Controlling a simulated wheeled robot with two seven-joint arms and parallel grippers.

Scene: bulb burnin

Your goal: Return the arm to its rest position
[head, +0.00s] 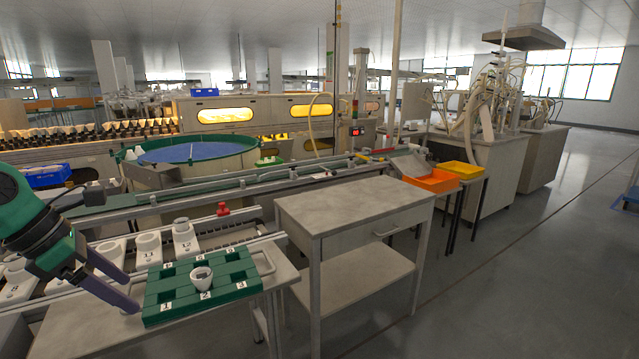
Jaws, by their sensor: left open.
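My left gripper (117,281) comes in from the left edge, green with dark fingers. Its fingers are apart and nothing shows between them. The lower fingertip is just left of the green numbered tray (168,293), close to its front left corner; I cannot tell whether they touch. A white cup-like piece (202,278) stands in the tray behind label 2. The other tray compartments that I can see look empty. My right gripper is not in view.
Several white numbered holders, among them number 12 (184,240), stand on the rail behind the tray. A grey table with a drawer (350,203) stands to the right. Orange (432,181) and yellow (461,169) bins are beyond it.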

